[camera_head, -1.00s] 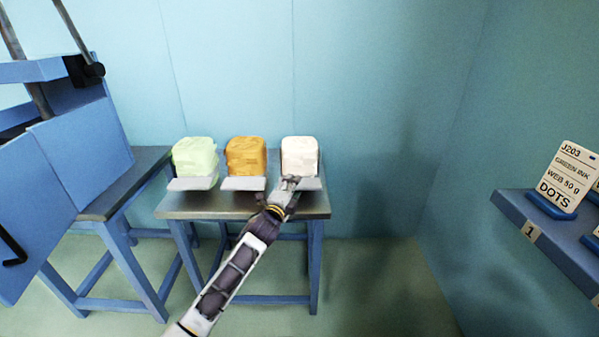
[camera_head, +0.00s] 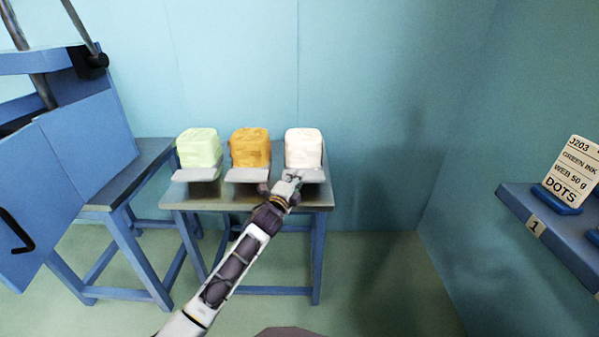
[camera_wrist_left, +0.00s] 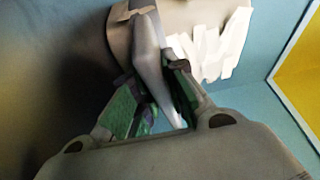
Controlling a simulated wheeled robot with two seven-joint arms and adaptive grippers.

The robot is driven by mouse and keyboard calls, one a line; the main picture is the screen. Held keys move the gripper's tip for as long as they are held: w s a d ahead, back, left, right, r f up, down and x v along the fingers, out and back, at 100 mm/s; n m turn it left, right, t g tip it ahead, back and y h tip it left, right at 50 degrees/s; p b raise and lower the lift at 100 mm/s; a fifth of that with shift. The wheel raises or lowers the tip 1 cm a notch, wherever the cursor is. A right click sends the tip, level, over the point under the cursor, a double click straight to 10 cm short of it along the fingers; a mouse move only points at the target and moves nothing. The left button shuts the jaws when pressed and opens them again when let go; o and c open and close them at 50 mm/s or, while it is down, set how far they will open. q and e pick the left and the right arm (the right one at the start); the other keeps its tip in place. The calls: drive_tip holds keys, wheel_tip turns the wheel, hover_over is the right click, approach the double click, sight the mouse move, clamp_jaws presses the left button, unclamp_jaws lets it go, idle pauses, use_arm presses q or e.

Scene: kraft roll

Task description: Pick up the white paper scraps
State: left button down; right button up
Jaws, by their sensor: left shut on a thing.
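The white paper scraps (camera_head: 304,145) form a blocky bundle at the right of the small table (camera_head: 200,200). A light grey flap (camera_head: 314,175) sticks out in front of them. My left gripper (camera_head: 290,180) is at the left part of this flap. In the left wrist view my left gripper (camera_wrist_left: 160,95) has its green-padded fingers shut on the thin grey flap (camera_wrist_left: 150,55). The white scraps (camera_wrist_left: 225,45) show just beyond, as ragged strips. My right gripper is not in view.
A green bundle (camera_head: 199,148) and an orange bundle (camera_head: 250,147) stand to the left, each with a grey flap. A blue press (camera_head: 85,140) is at far left. A blue shelf (camera_head: 550,235) with a card (camera_head: 572,172) is at right. Floor between is clear.

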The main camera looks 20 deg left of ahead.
use_arm(q)
drive_tip(key=shift+r, duration=0.65)
wheel_tip(320, 180, up, 4)
drive_tip(key=shift+p, duration=1.1)
wheel_tip(320, 180, up, 3)
drive_tip(key=shift+r+p, duration=0.1)
drive_tip(key=shift+p, duration=0.5)
drive_tip(key=shift+r, duration=0.8)
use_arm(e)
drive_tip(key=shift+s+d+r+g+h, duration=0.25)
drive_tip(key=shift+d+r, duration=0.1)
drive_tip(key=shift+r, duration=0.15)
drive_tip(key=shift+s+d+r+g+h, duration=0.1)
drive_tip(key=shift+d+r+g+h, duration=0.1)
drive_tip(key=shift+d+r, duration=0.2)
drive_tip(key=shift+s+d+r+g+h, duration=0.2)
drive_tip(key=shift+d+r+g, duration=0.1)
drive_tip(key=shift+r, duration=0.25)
